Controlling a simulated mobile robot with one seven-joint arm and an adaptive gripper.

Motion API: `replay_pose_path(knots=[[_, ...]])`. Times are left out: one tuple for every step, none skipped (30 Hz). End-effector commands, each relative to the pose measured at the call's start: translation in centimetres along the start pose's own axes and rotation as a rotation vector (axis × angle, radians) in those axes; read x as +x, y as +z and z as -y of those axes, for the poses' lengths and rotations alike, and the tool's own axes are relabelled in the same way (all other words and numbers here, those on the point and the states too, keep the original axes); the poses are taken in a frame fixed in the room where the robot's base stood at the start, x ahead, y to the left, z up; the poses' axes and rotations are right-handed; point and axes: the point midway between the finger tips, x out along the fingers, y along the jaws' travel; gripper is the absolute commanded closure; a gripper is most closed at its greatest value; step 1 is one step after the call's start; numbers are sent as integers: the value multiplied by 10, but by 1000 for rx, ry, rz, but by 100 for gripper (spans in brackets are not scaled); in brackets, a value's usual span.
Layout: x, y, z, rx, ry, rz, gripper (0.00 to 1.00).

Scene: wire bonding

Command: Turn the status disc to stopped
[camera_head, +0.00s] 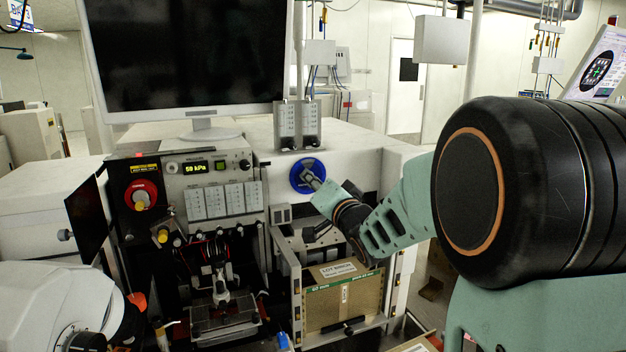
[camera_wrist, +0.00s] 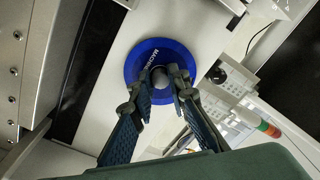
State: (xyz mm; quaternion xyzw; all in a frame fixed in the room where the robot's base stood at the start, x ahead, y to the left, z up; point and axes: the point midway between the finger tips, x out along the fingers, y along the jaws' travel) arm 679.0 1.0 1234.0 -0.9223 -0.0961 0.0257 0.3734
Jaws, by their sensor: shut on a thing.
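The status disc is a round blue plate on the white machine front. In the head view the disc (camera_head: 298,178) shows right of the gauge panel, with my gripper (camera_head: 314,181) at its centre. My gripper (camera_wrist: 164,88) is shut on the grey central knob of the disc, one finger on each side. The knob (camera_wrist: 159,74) is partly hidden between the fingers. I cannot read which status the disc is at.
A dark monitor (camera_head: 190,55) stands above on the machine. A pressure panel (camera_head: 209,170) reading 59 kPa is left of the disc. A cardboard box (camera_head: 345,296) sits in a bay below my arm. A black round knob (camera_wrist: 217,74) is close right of the disc in the wrist view.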

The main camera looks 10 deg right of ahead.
Motion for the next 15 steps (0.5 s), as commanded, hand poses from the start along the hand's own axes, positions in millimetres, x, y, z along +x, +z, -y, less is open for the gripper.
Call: replay_pose_path(knots=[[0, -1, 1, 10, -2, -1, 100], [0, -1, 1, 15, -2, -1, 100], [0, -1, 1, 21, -2, -2, 100], [0, -1, 1, 25, -2, -2, 100], [0, -1, 1, 28, -2, -2, 100], [0, 0, 1, 32, -2, -2, 100], [0, 0, 1, 34, -2, -2, 100], [0, 0, 1, 35, -2, -2, 100], [0, 0, 1, 36, -2, -2, 100], [0, 0, 1, 36, -2, -2, 100], [0, 0, 1, 36, -2, -2, 100], [0, 0, 1, 36, -2, -2, 100], [0, 0, 1, 36, -2, -1, 100], [0, 0, 1, 36, -2, -1, 100], [0, 0, 1, 35, -1, -1, 100]])
